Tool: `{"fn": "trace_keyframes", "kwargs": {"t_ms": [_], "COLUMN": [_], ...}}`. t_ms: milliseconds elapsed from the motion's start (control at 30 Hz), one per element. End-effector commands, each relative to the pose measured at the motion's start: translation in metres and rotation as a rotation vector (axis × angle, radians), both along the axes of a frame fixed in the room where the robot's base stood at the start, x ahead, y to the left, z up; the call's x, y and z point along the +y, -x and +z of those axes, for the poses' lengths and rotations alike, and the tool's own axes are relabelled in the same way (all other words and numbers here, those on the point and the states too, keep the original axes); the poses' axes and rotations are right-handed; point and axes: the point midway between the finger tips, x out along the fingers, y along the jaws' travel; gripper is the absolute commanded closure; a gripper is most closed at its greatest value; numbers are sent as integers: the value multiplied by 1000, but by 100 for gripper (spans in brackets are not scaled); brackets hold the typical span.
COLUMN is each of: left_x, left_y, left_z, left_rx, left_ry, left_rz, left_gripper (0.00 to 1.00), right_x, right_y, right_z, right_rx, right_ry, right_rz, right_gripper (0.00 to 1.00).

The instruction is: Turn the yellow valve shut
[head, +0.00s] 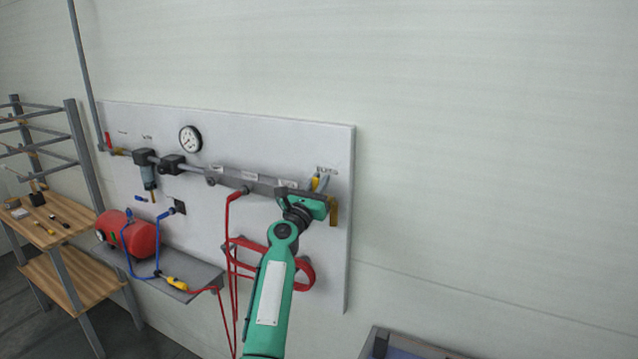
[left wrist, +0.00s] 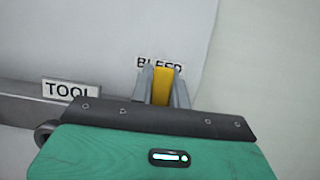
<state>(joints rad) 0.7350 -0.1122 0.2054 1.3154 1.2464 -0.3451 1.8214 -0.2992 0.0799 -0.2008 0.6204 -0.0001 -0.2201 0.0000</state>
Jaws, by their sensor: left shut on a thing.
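The yellow valve (head: 316,184) is at the right end of the grey pipe manifold on the wall panel. In the left wrist view its yellow handle (left wrist: 162,86) stands upright between my fingers, just below the BLEED label (left wrist: 160,64). My left gripper (head: 321,182) is shut on the handle, with one grey finger on each side of it. The valve's body is hidden behind my green gripper. My right gripper is in neither view.
The white panel (head: 335,262) carries a gauge (head: 190,139), the manifold and a coiled red hose (head: 305,277). A red tank (head: 128,234) stands on a shelf at left, beside a wooden rack (head: 40,232). The wall right of the panel is bare.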

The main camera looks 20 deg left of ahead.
Motion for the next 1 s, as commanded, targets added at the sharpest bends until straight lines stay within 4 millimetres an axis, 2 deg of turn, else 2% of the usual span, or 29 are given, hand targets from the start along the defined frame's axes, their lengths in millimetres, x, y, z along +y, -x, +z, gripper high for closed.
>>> {"fn": "trace_keyframes", "kwargs": {"t_ms": [67,100,167,200,567,767,1000], "left_x": [0,0,0,0,1,5,14], "left_y": [0,0,0,0,4,29,74], "left_z": [-1,-1,-1,-1,-3,-14,-35], "left_rx": [1,1,1,1,1,1,1], "left_ry": [3,3,3,2,1,0,1], "left_rz": [-1,-1,-1,-1,0,1,1], "left_gripper": [100,75,63,61,61,61,61], "right_x": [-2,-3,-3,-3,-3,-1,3], "right_y": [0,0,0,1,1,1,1], "right_z": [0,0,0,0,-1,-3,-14], "right_rx": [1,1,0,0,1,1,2], "right_ry": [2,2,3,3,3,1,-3], "right_rz": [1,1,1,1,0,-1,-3], "right_gripper": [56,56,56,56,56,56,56]}}
